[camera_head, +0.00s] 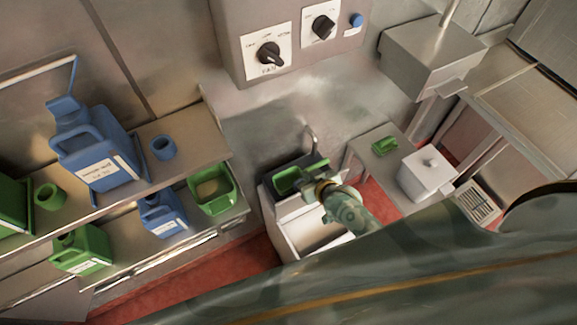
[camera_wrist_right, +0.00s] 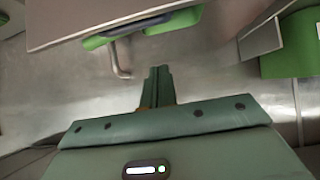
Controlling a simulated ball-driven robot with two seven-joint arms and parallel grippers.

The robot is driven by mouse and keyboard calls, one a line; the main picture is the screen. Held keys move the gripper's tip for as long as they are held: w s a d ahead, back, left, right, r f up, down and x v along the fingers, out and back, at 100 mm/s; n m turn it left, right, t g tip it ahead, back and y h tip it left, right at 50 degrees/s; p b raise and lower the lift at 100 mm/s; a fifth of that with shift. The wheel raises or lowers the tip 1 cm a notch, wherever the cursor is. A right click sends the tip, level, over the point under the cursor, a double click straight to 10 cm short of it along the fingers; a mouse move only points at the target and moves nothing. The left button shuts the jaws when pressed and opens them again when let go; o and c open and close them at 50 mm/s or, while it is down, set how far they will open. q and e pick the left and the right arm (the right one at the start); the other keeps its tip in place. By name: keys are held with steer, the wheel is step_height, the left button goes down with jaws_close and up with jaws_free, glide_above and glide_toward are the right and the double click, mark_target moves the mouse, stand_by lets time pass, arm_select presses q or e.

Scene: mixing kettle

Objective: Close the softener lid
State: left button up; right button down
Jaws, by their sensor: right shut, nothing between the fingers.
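No part is readable as a softener label, so I cannot tell for sure which lid is the softener's. A white box-like unit (camera_head: 290,222) stands on the floor in the middle of the head view, with a green tray-like part (camera_head: 288,181) at its dark top. A thin bent metal bar (camera_head: 312,140) rises behind it; a bent bar also shows in the right wrist view (camera_wrist_right: 119,62). My right gripper (camera_head: 318,190) is at the unit's right side, next to the green part. Its fingers (camera_wrist_right: 157,72) are together and empty. My left gripper is not in view.
A shelf at left (camera_head: 205,130) holds a large blue jug (camera_head: 97,155) and a blue cup (camera_head: 163,147). Below are a small blue jug (camera_head: 162,213), a green jug (camera_head: 82,248) and an open green container (camera_head: 212,192). A white lidded box (camera_head: 426,175) stands at right.

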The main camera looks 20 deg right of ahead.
mark_target(295, 174)
steer(key=b+x, duration=0.2)
steer(key=x, duration=0.2)
steer(key=b+x, duration=0.3)
steer(key=x, duration=0.2)
steer(key=shift+f, duration=0.45)
steer(key=shift+s+f, duration=0.15)
steer(key=shift+f, duration=0.05)
steer(key=shift+s+d+p, duration=0.2)
steer(key=shift+s+p, duration=0.3)
steer(key=shift+s, duration=0.55)
steer(key=shift+s+f, duration=0.2)
steer(key=shift+s, duration=0.35)
